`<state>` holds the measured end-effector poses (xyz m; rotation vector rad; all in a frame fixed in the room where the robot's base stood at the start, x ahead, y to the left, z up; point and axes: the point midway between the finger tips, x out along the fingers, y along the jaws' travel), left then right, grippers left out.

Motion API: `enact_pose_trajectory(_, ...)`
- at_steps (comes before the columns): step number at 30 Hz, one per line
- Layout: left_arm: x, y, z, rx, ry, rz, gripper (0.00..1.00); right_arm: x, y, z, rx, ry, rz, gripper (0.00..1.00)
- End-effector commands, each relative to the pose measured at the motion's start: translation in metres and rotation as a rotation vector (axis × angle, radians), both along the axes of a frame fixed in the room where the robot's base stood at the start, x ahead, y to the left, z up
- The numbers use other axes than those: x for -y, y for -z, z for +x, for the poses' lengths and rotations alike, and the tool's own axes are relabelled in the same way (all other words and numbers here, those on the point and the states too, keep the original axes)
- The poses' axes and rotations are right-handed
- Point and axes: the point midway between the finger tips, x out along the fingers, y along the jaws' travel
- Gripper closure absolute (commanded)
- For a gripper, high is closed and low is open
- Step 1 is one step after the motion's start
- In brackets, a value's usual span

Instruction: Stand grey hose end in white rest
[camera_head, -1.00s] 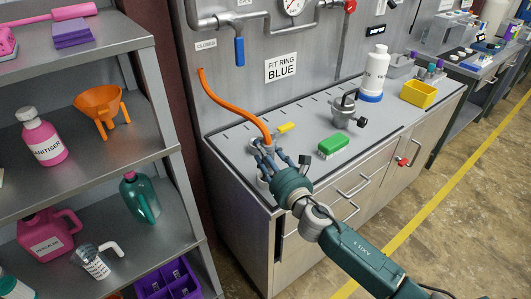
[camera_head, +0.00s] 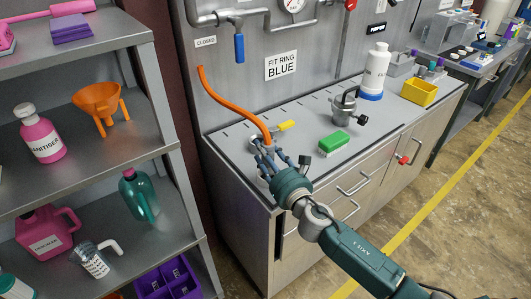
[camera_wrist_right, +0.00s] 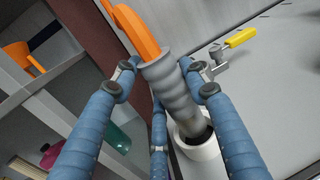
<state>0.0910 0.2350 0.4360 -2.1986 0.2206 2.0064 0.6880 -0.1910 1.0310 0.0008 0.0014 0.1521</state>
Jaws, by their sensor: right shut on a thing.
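The orange hose (camera_head: 232,104) hangs from the wall pipe and ends in a grey ribbed hose end (camera_wrist_right: 176,88). My right gripper (camera_head: 264,150) is shut around the grey hose end, its blue fingers on both sides of it in the right wrist view. The white rest (camera_wrist_right: 201,152) is a round cup with a dark opening, at the counter's near left corner. The lower tip of the hose end is at the cup's mouth, tilted in this view. I cannot tell how far it is inside. My left gripper is not in view.
A yellow-handled valve (camera_head: 286,126) lies close to the right of the hose. A shelf (camera_head: 90,185) with containers is on the left.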

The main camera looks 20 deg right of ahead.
Motion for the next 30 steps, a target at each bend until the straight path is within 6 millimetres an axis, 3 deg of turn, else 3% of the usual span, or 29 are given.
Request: enact_pose_trajectory(30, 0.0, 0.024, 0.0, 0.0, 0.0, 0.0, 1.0, 0.0, 0.026, 0.0, 0.001, -0.001, 0.0, 0.9)
